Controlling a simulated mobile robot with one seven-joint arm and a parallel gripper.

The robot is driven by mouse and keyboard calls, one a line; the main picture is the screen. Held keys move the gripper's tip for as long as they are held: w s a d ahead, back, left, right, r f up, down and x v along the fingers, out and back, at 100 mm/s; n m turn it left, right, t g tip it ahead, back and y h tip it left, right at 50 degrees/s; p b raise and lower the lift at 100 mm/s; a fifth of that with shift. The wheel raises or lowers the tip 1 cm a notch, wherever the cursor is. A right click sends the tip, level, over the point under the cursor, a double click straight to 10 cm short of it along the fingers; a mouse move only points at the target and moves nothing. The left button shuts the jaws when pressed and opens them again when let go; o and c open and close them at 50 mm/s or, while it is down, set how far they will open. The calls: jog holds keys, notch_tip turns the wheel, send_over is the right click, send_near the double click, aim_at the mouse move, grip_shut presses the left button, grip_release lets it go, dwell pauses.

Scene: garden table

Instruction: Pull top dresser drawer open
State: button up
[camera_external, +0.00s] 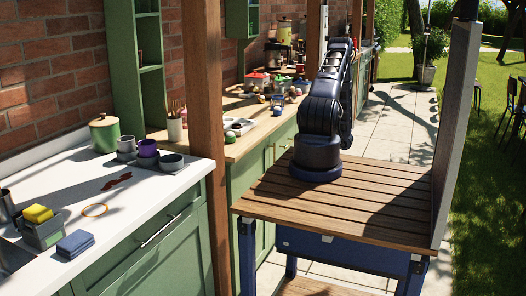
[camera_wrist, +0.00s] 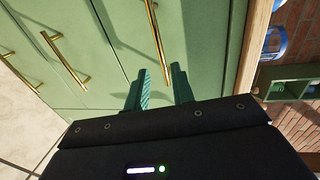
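In the wrist view, the green drawer front (camera_wrist: 200,40) nearest the wooden counter edge fills the upper middle. Its long brass handle (camera_wrist: 154,35) runs down towards my gripper. My gripper (camera_wrist: 160,70) is open, with its two teal fingers apart and nothing held. The lower end of the handle shows between the fingertips in the picture; I cannot tell the depth gap or whether they touch. The drawer looks shut. In the external view my arm reaches away along the counter, and my gripper is hidden behind it.
Further green fronts with brass handles (camera_wrist: 66,62) lie to the left in the wrist view. The wooden counter edge (camera_wrist: 256,45) is close on the right. In the external view, a wooden post (camera_external: 205,110) stands left of my arm, and paving (camera_external: 400,120) is clear to the right.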

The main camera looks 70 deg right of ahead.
aim_at(290, 143)
jog(key=w, duration=0.3)
jog(key=w+f, duration=0.1)
jog(key=w, duration=0.3)
jog(key=w+f, duration=0.1)
jog(key=w, duration=0.2)
jog(key=shift+w+f, duration=0.1)
jog(key=shift+w, duration=0.15)
grip_shut()
